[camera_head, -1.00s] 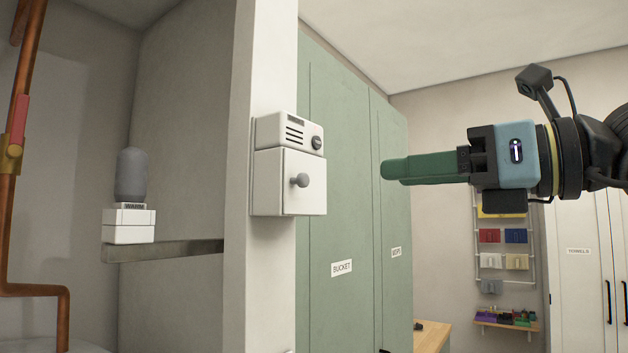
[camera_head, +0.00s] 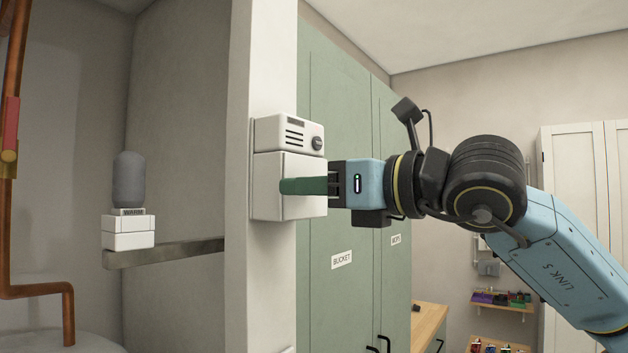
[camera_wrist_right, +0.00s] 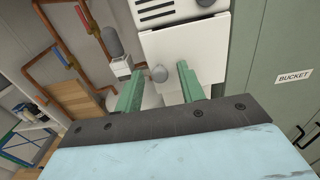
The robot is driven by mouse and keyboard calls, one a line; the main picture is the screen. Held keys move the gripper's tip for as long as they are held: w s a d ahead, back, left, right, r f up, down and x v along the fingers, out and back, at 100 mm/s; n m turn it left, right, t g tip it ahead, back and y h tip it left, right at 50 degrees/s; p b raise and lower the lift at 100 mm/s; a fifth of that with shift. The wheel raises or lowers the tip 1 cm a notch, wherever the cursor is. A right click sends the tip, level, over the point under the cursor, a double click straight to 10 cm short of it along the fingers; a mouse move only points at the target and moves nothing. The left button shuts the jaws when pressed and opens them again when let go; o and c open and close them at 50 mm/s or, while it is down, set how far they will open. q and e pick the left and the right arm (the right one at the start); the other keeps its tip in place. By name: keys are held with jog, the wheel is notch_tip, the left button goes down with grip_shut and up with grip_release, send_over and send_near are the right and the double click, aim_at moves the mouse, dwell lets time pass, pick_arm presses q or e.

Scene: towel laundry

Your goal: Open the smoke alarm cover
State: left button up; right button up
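The smoke alarm (camera_head: 288,135) is a white box on the white post, with slots and a dark dial on its upper part. Its square cover (camera_head: 268,210) is below and looks shut. The cover's round grey knob (camera_wrist_right: 158,74) shows in the right wrist view, between the two green fingers and a little beyond their tips. My right gripper (camera_head: 284,186) is open in front of the cover; its fingers hide the knob in the head view. In the right wrist view the right gripper (camera_wrist_right: 156,82) has nothing between its fingers. My left gripper is not in view.
A white post (camera_head: 262,290) carries the alarm. Green cabinet doors (camera_head: 340,120) stand right behind it. On the left, a grey rounded device (camera_head: 129,180) sits on a white box on a ledge (camera_head: 175,252). Copper pipes (camera_head: 12,220) run at the far left.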

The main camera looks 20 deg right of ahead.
grip_shut()
jog(key=shift+d, duration=0.15)
dwell(0.4)
